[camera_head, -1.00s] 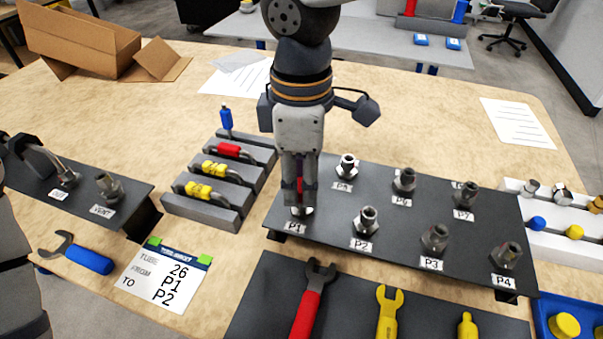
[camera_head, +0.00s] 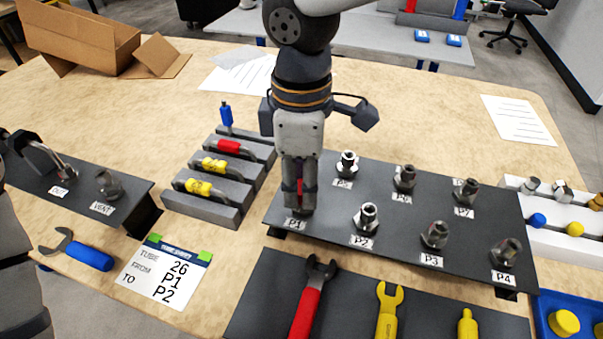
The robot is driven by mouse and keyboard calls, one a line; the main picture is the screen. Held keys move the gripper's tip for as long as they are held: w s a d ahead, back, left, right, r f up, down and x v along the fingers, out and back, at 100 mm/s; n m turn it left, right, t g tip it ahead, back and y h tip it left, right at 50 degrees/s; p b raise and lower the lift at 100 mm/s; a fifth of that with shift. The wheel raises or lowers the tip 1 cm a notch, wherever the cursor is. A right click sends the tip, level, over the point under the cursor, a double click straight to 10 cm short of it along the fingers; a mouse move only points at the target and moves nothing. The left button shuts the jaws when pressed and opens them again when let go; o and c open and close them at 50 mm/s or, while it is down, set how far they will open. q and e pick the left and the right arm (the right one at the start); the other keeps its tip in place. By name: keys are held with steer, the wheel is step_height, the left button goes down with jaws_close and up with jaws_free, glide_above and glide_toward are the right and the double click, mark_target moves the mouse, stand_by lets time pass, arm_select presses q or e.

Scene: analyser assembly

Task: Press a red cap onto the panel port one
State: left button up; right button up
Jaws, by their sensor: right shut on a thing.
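The black panel (camera_head: 395,217) carries several metal ports, labelled P1 to P7 where readable. My right gripper (camera_head: 299,207) points down over port one, by the P1 label (camera_head: 296,223), at the panel's front left corner. It is shut on a red cap (camera_head: 299,187), of which only a narrow red strip shows between the fingers. The fingers hide port one, so I cannot tell how far the cap sits on it. Port P2 (camera_head: 366,217) stands bare to the right. My left gripper is out of view.
A grey rack (camera_head: 229,215) with red, yellow and blue-ended pieces stands left of the panel. Wrenches with red (camera_head: 306,310) and yellow (camera_head: 387,312) handles lie in front. A task card (camera_head: 165,272) and blue wrench (camera_head: 90,257) lie at front left. The table behind is mostly clear.

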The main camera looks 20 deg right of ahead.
steer(key=shift+f, duration=0.45)
steer(key=o, duration=0.8)
step_height(320, 180, up, 12)
